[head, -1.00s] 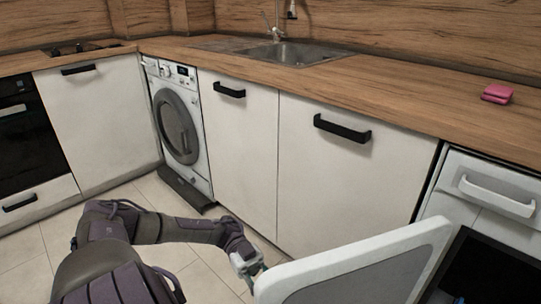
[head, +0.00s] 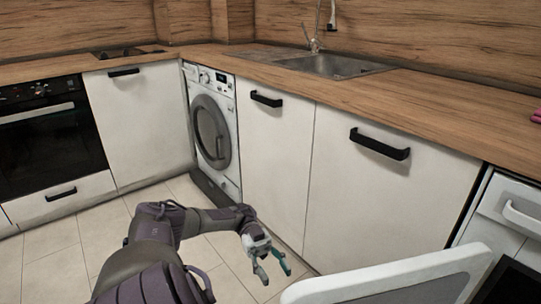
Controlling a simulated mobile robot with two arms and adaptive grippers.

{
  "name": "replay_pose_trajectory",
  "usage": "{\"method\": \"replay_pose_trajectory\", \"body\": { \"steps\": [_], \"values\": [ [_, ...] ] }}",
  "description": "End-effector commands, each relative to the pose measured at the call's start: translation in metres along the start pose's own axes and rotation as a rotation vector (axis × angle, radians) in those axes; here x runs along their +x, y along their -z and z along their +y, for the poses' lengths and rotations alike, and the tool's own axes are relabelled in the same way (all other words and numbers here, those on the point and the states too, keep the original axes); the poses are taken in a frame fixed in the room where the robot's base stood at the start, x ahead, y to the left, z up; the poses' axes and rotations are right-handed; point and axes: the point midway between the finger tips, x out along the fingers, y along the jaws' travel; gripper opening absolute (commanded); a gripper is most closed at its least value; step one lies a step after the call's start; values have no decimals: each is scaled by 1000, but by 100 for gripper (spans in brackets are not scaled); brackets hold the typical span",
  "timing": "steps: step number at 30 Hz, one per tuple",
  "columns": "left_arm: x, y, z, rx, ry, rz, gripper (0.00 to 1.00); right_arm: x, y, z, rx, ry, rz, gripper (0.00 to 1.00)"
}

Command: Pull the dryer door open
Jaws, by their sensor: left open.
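The dryer (head: 231,165) is a white front-loading machine under the counter in the back corner, with its controls along the top. Its round grey-rimmed door (head: 211,133) appears shut. My left gripper (head: 275,274) is low in front of the cabinets, to the right of the dryer and nearer to me. Its teal fingers are apart and nothing is between them. It is well clear of the dryer door. My right gripper is not in view.
A white round-cornered panel (head: 395,281) stands at the lower right, close to my left gripper. White cabinets with black handles (head: 380,145) line the right side. An oven (head: 45,140) is at the left. Tiled floor (head: 75,252) lies open before the dryer.

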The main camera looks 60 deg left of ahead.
Motion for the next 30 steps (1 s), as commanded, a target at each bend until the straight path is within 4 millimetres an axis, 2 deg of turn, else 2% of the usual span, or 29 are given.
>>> {"method": "replay_pose_trajectory", "body": {
  "steps": [12, 30],
  "values": [
    [-20, 0, 0, 1, -1, -3, 50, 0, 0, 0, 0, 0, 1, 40],
    [-21, 0, 1, 0, -1, -3, 50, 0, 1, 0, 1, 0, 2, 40]
  ]
}}
